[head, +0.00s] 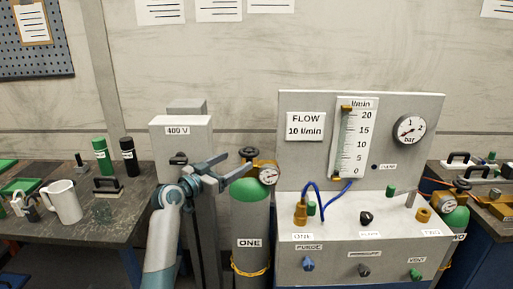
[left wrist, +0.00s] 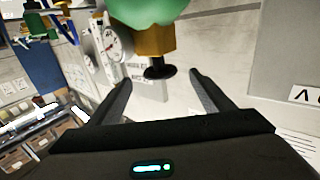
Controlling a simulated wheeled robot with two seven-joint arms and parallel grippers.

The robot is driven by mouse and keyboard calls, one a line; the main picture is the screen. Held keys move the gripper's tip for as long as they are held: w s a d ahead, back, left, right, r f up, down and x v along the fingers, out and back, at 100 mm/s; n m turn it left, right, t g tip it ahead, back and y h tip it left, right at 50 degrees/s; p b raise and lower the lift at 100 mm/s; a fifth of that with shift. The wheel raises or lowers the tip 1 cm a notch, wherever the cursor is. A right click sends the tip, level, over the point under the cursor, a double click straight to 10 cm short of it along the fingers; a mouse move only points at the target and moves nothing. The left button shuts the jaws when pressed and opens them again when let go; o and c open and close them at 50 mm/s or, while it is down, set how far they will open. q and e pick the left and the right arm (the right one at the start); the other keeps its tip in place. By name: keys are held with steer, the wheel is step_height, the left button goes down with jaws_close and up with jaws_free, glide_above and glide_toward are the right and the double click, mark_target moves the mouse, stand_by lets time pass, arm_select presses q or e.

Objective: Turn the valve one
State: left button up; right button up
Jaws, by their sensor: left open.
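The gas cylinder marked ONE (head: 250,217) stands left of the panel, grey with a green shoulder (head: 249,189). On top is a brass valve body (head: 264,165) with a round gauge (head: 268,177) and a black handwheel (head: 249,152). My left gripper (head: 240,161) is open and empty, just left of the handwheel. In the left wrist view, which looks inverted, the handwheel (left wrist: 159,70) hangs below the brass body (left wrist: 155,42) and appears between the spread fingers (left wrist: 161,76). I see no contact. My right gripper is not in view.
The panel (head: 290,161) with flow tube, gauge and knobs stands to the right. A grey 400 V box (head: 181,138) stands behind my left arm. A table (head: 121,211) with a white mug (head: 64,203) and bottles is at left. A second cylinder (head: 456,220) is at far right.

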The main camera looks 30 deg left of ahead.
mark_target(255, 150)
arm_select(q)
steer(key=w, duration=0.2)
steer(key=w+p, duration=0.1)
steer(key=shift+w+d+r, duration=0.2)
steer(key=shift+d, duration=0.05)
steer(key=w, duration=0.2)
steer(key=w+p, duration=0.1)
steer(key=w, duration=0.2)
steer(key=w+d+p, duration=0.1)
steer(key=w, duration=0.1)
steer(key=shift+w+f, duration=0.1)
steer(key=shift+w, duration=0.2)
steer(key=shift+w+f, duration=0.1)
steer(key=shift+w, duration=0.5)
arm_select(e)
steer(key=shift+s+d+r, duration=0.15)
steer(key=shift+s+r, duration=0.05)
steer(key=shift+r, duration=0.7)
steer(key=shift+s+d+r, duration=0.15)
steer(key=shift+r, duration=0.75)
arm_select(q)
steer(key=c, duration=1.1)
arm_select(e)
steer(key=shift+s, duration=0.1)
